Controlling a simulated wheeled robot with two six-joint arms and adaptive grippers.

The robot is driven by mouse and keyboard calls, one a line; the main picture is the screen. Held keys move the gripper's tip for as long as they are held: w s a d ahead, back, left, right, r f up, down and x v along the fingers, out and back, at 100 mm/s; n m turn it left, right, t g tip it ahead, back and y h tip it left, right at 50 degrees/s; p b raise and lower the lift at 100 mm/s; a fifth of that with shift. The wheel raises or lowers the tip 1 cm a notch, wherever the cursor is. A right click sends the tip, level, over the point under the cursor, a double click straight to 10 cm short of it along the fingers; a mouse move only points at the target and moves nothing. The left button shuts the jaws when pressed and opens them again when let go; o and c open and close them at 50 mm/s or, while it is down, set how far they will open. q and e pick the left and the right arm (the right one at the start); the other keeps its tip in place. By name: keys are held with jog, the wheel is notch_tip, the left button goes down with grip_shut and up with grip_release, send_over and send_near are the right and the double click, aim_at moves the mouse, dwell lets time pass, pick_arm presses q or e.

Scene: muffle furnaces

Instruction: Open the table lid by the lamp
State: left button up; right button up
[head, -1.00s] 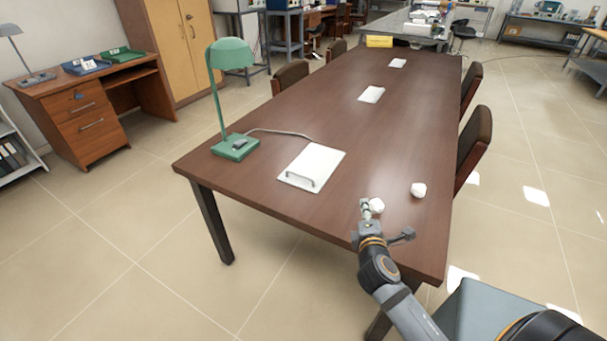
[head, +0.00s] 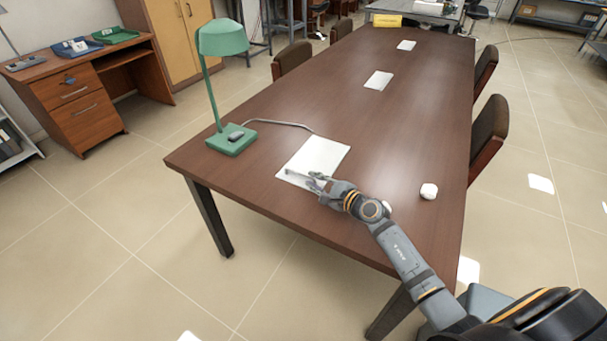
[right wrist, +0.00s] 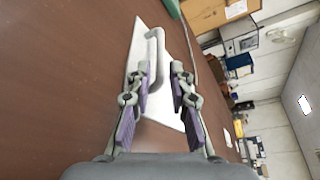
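The white table lid (head: 318,154) lies flat and closed in the dark brown table (head: 400,110), right of the green lamp (head: 222,40). Its bar handle (head: 297,175) is on the near edge, partly hidden by my gripper. My right gripper (head: 315,182) is low over the lid's near edge, by the right end of the handle. In the right wrist view the fingers (right wrist: 160,78) are apart, with the lid (right wrist: 160,108) behind them and the handle (right wrist: 156,45) just ahead, near the left finger. Contact cannot be told. My left gripper is not in view.
The lamp's cable runs to the lid's far edge. Two more white lids (head: 379,80) lie farther along the table. Chairs (head: 489,125) line both sides.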

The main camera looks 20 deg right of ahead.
aim_at(304, 175)
jog(key=x, duration=0.5)
jog(key=shift+w+a+f, duration=0.1)
jog(key=shift+w+a, duration=0.05)
jog(key=shift+w, duration=0.1)
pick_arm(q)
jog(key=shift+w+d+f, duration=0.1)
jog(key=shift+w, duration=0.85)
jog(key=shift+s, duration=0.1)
pick_arm(e)
jog(key=shift+c, duration=0.2)
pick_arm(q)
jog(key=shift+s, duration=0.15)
pick_arm(e)
grip_shut()
